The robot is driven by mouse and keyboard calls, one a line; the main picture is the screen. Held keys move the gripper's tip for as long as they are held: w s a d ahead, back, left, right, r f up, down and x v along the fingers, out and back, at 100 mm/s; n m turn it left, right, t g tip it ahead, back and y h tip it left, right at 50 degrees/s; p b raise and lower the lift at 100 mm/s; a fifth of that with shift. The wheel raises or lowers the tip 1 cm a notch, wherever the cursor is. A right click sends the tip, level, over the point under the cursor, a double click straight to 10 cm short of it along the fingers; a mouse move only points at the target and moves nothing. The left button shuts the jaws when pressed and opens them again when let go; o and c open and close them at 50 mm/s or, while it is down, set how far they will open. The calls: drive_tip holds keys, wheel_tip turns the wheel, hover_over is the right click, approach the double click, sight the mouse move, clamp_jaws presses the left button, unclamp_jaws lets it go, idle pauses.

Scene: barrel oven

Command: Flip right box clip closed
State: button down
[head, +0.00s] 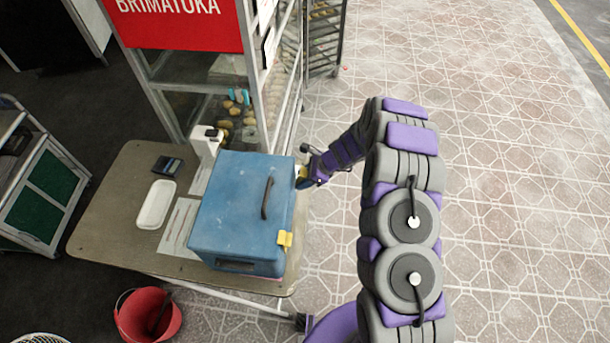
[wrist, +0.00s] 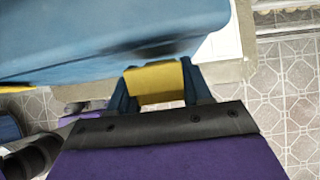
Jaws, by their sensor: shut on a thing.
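A blue box (head: 240,215) with a closed lid and a dark handle sits on the table. Two yellow clips are on its right-hand side in the head view. The near yellow clip (head: 285,239) is at the box's near corner. The far yellow clip (head: 302,172) is mostly hidden by my gripper (head: 309,173), which reaches it from the right. In the wrist view, my gripper (wrist: 160,84) is shut on this yellow clip (wrist: 156,82), with one finger on each side. The blue box wall (wrist: 90,40) is just beyond. Whether the clip is latched cannot be told.
The table (head: 115,225) also holds a white tray (head: 156,204), a dark scale-like device (head: 168,166) and a white dispenser (head: 205,143). A glass cabinet with a red sign (head: 180,25) stands behind. A red bucket (head: 148,315) is on the floor. Open tiled floor lies right.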

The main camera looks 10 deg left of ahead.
idle(0.3)
drive_tip(key=c, duration=0.6)
unclamp_jaws()
drive_tip(key=shift+o, duration=0.2)
drive_tip(key=p+v, duration=0.1)
drive_tip(key=v, duration=1.6)
drive_tip(key=shift+w, duration=0.1)
drive_tip(key=s+r+n+g+h+b, duration=0.1)
drive_tip(key=s+r+n+b, duration=0.1)
drive_tip(key=s+r+n, duration=0.5)
drive_tip(key=s+r+n+g+h+b, duration=0.1)
drive_tip(key=s+r+n+b, duration=0.3)
drive_tip(key=s, duration=0.6)
drive_tip(key=s+d+n+h+b, duration=0.1)
drive_tip(key=s+d, duration=0.4)
drive_tip(key=s, duration=0.6)
drive_tip(key=s+d+r+n+h+b, duration=0.1)
drive_tip(key=s+d+n+h, duration=0.3)
drive_tip(key=s, duration=0.8)
drive_tip(key=shift+d+r+n+b, duration=0.3)
drive_tip(key=shift+d+n+b, duration=0.35)
drive_tip(key=shift+n, duration=0.45)
